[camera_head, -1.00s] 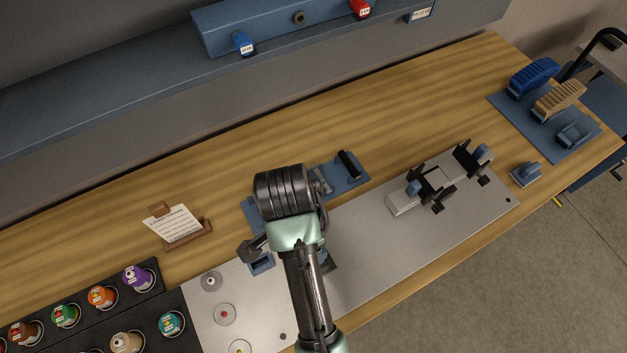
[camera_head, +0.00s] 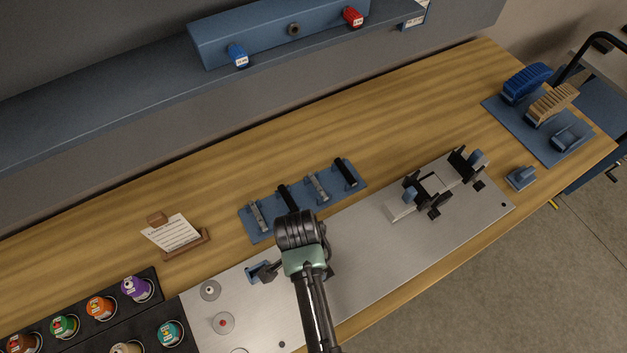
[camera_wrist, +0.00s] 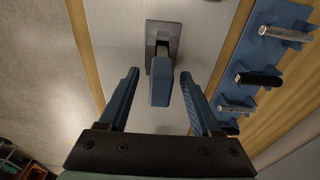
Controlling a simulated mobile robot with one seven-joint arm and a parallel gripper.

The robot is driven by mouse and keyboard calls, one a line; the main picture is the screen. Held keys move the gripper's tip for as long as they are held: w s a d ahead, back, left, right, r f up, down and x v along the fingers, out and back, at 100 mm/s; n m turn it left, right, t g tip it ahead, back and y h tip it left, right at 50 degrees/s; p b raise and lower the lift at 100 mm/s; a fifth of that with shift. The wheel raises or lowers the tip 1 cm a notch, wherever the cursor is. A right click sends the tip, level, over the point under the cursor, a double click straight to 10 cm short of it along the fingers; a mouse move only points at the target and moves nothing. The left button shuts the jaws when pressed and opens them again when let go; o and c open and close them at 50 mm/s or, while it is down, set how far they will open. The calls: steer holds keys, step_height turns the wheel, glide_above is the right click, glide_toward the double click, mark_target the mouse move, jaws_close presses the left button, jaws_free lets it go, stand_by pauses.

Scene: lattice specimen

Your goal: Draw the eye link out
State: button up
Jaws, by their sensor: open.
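My gripper (camera_wrist: 159,75) is open in the wrist view, with one blue finger on each side of an upright blue block (camera_wrist: 160,84). Gaps show between the block and both fingers. The block stands at a grey square base (camera_wrist: 163,36) with a lighter slot-like part on it, on the pale plate. I cannot tell from its shape whether this block belongs to the eye link; no eye is clearly visible.
A blue rack (camera_head: 262,236) with several dark and silver rods lies behind my arm; it also shows in the wrist view (camera_wrist: 241,54). A black-clamped fixture (camera_head: 402,207) stands on the metal plate (camera_head: 375,250) to the right. Coloured pots and a note stand are at left.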

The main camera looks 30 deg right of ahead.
jaws_close()
stand_by(0.6)
stand_by(0.3)
